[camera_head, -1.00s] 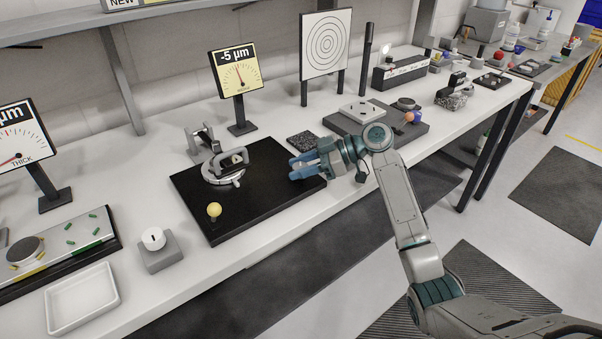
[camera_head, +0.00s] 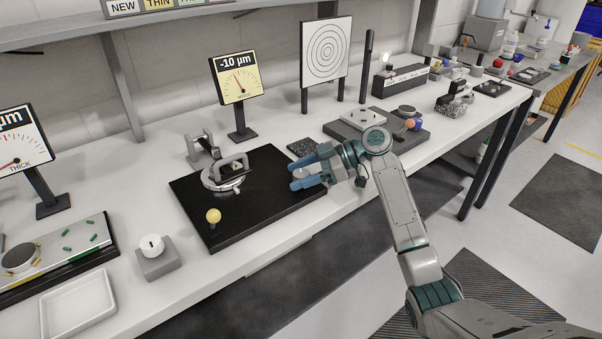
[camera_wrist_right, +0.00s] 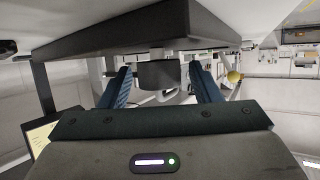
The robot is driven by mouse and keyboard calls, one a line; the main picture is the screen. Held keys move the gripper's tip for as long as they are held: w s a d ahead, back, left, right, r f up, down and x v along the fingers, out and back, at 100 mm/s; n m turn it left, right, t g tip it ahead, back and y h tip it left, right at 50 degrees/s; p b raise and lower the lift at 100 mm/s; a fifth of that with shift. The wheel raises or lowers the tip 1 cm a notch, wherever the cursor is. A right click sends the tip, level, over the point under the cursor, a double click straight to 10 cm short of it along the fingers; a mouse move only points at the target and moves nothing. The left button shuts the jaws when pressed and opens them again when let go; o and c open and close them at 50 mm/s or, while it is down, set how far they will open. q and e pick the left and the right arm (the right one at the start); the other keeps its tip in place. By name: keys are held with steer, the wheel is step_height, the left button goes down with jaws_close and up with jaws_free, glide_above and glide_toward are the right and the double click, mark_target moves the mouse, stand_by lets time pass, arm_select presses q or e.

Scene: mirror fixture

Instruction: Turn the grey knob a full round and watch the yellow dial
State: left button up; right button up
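The yellow dial (camera_head: 237,83) stands on a post behind the black base and reads -10 µm; part of its yellow face shows in the right wrist view (camera_wrist_right: 40,137). The black base (camera_head: 225,226) carries a metal fixture with a loop handle (camera_head: 225,172) and a yellow ball (camera_head: 213,216). My right gripper (camera_head: 297,177) is at the base's right end, fingers apart. In the right wrist view a dark grey knob (camera_wrist_right: 158,75) sits between the fingers with a visible gap on each side. My gripper hides the knob in the head view. My left gripper is out of view.
A white knob on a grey block (camera_head: 153,246) and a white tray (camera_head: 78,302) lie to the left. A speckled dark square (camera_head: 301,147) lies just behind my right gripper. A target board (camera_head: 326,48) stands at the back. The front bench strip is clear.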

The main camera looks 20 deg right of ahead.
steer(key=shift+d+r, duration=0.1)
steer(key=shift+d, duration=0.1)
steer(key=b+v, duration=0.2)
steer(key=v, duration=0.7)
steer(key=shift+d+r, duration=0.1)
steer(key=shift+d, duration=0.15)
steer(key=shift+s+d+r, duration=0.15)
steer(key=shift+d+r, duration=0.1)
steer(key=shift+d, duration=0.1)
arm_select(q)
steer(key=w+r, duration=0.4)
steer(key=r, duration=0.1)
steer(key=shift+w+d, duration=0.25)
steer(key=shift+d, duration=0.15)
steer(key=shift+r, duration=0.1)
